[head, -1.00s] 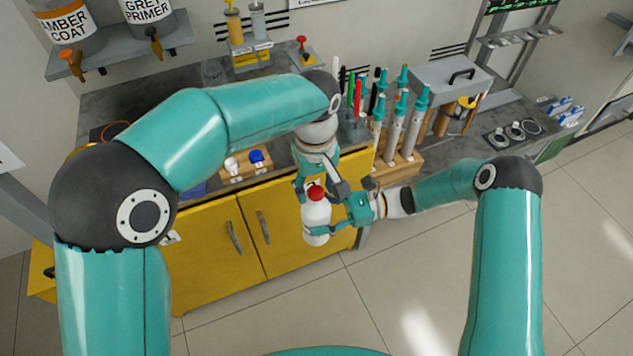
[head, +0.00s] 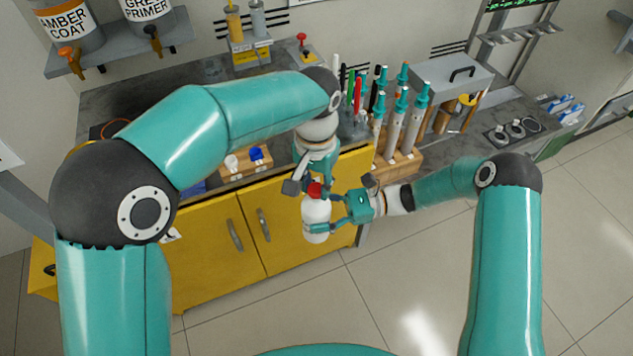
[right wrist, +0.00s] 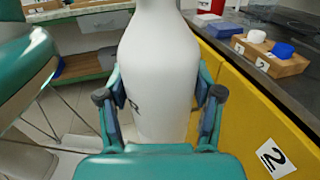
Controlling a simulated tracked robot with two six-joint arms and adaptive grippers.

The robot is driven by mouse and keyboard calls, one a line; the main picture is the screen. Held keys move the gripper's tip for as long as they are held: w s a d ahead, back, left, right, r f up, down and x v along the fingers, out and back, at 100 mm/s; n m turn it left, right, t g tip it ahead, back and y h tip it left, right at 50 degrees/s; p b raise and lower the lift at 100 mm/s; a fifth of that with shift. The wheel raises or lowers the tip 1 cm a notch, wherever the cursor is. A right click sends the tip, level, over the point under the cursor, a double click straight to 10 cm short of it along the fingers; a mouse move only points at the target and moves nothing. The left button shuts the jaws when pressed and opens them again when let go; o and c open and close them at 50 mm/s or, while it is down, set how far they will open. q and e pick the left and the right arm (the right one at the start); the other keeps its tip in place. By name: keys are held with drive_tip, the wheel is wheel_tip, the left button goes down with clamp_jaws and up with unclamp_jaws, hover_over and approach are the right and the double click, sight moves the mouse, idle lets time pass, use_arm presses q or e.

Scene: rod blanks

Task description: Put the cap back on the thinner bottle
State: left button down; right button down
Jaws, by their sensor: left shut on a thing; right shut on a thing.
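A white bottle (head: 315,213) is upright in front of the yellow cabinet in the head view. My right gripper (head: 328,212) is shut around its body from the right. The right wrist view shows the bottle (right wrist: 158,70) between both fingers, its top cut off by the frame edge. A red cap (head: 314,191) sits at the bottle's top. My left gripper (head: 316,184) comes down from above and is shut on the cap, partly hiding it. I cannot tell whether the cap is fully seated on the neck. No second bottle is clear to compare thickness.
A wooden block (head: 245,173) with a white cap (head: 231,162) and a blue cap (head: 256,154) stands on the bench. Teal-topped cartridges (head: 398,125) stand in a rack to the right. The yellow cabinet (head: 205,245) is close behind the bottle. Open floor lies in front.

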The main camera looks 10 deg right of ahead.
use_arm(q)
drive_tip(key=m, duration=0.9)
drive_tip(key=c, duration=0.8)
unclamp_jaws()
drive_tip(key=shift+o, duration=0.2)
drive_tip(key=shift+r, duration=0.1)
wheel_tip(320, 180, up, 12)
drive_tip(key=shift+w, duration=0.1)
